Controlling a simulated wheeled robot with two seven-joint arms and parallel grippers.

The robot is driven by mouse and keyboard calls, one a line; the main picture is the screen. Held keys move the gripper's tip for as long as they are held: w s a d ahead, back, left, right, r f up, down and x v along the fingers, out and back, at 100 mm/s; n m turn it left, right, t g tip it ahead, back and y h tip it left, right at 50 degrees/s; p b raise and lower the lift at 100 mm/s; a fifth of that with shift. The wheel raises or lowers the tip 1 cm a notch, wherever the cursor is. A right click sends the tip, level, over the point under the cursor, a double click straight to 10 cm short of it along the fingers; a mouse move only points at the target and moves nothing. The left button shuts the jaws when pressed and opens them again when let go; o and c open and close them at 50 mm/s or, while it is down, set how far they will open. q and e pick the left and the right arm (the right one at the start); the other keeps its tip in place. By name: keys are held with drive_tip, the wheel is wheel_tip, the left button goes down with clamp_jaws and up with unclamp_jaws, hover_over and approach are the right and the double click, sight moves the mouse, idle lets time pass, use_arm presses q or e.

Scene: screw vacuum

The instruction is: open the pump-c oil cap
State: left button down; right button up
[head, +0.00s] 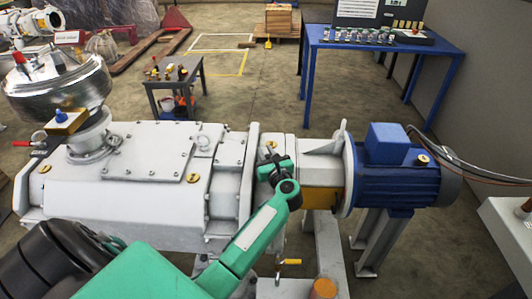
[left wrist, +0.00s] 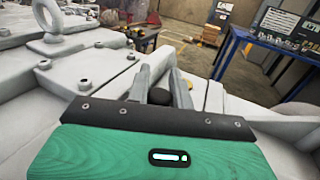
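A large grey vacuum pump (head: 140,203) with a blue motor (head: 400,185) fills the middle of the head view. Several brass caps show on it: one on the body's top (head: 193,178), one near the end flange (head: 271,144), one at the left (head: 44,168). I cannot tell which is the pump-c oil cap. My left gripper (head: 272,163) is over the flange, close to the second cap. In the left wrist view its fingers (left wrist: 167,72) stand apart; a dark round piece (left wrist: 158,96) shows between them. A brass-coloured spot (left wrist: 190,84) is beside the right finger. My right gripper is out of view.
A blue table (head: 375,42) with small parts stands at the back right. A small dark table (head: 176,82) with tools stands behind the pump. A lifting eye (left wrist: 50,18) and bolts stand up from the pump top. The floor between the tables is clear.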

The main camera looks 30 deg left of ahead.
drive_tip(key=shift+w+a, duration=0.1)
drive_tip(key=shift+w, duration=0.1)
use_arm(q)
drive_tip(key=shift+m, duration=0.3)
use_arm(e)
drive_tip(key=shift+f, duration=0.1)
use_arm(q)
drive_tip(key=shift+w+d+r+m+b, duration=0.15)
drive_tip(key=shift+d+r+m+b, duration=0.1)
drive_tip(key=shift+m+b, duration=0.2)
drive_tip(key=shift+w+d+r+m+t+y+b, duration=0.15)
drive_tip(key=shift+r+m+t+y, duration=0.1)
drive_tip(key=shift+m, duration=0.35)
drive_tip(key=shift+w+d+r+m+t+y+b, duration=0.15)
drive_tip(key=shift+m+t, duration=0.1)
drive_tip(key=shift+m, duration=0.3)
drive_tip(key=shift+w+d+r+m+t, duration=0.15)
drive_tip(key=shift+d+m+t, duration=0.15)
drive_tip(key=shift+m, duration=0.35)
drive_tip(key=shift+d+r+m+t, duration=0.15)
drive_tip(key=shift+m+t, duration=0.15)
drive_tip(key=shift+m, duration=0.35)
drive_tip(key=shift+w+d+r+m+b, duration=0.15)
drive_tip(key=shift+m+b, duration=0.15)
drive_tip(key=shift+m, duration=0.2)
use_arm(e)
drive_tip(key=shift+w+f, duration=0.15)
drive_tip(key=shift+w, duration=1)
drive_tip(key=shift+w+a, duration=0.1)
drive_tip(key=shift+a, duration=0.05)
